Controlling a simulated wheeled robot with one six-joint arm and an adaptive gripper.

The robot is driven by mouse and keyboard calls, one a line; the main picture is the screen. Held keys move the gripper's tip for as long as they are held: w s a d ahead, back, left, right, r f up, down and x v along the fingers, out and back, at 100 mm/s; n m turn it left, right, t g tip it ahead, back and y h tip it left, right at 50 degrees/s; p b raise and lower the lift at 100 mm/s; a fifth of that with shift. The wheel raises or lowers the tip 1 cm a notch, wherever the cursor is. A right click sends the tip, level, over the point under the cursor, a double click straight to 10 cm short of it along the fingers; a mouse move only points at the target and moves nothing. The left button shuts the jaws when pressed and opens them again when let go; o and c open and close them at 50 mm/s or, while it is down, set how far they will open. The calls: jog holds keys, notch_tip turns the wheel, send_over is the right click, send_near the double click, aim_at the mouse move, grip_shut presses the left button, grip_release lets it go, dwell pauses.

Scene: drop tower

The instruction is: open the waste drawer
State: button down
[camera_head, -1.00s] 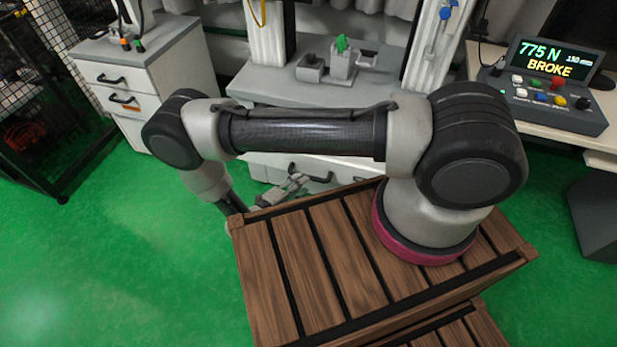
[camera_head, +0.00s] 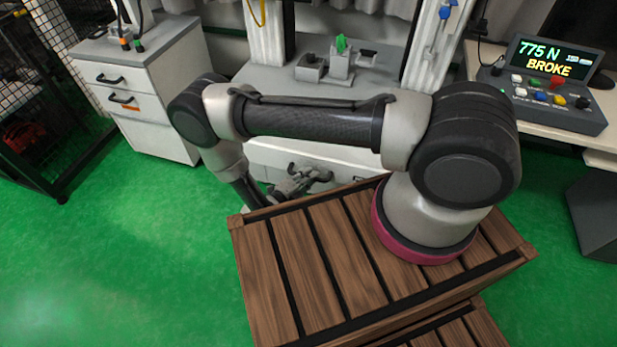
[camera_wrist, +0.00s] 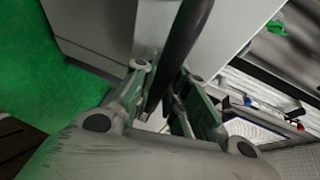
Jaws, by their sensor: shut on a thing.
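The white drawer front (camera_head: 280,154) is under the grey test bench and partly hidden by my arm. Its dark handle (camera_head: 322,174) shows beside my gripper (camera_head: 303,181). In the wrist view the handle is a thick dark bar (camera_wrist: 186,35) running between the two fingers of my gripper (camera_wrist: 168,82). My gripper is shut on this bar, with a finger on each side. The pale drawer panel (camera_wrist: 232,35) lies behind the bar. I cannot tell whether the drawer stands out from the bench, and no label on it is readable.
The wooden slatted top (camera_head: 320,255) is close below my arm. A white drawer cabinet (camera_head: 150,110) stands at left, beside a mesh cage (camera_head: 30,110). Green floor (camera_head: 140,240) is free at left. A control console (camera_head: 550,90) reading "775 N BROKE" sits at right.

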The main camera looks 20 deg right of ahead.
jog(key=s+a, duration=0.3)
jog(key=s, duration=0.2)
jog(key=shift+a, duration=0.35)
jog(key=c, duration=1.4)
grip_release()
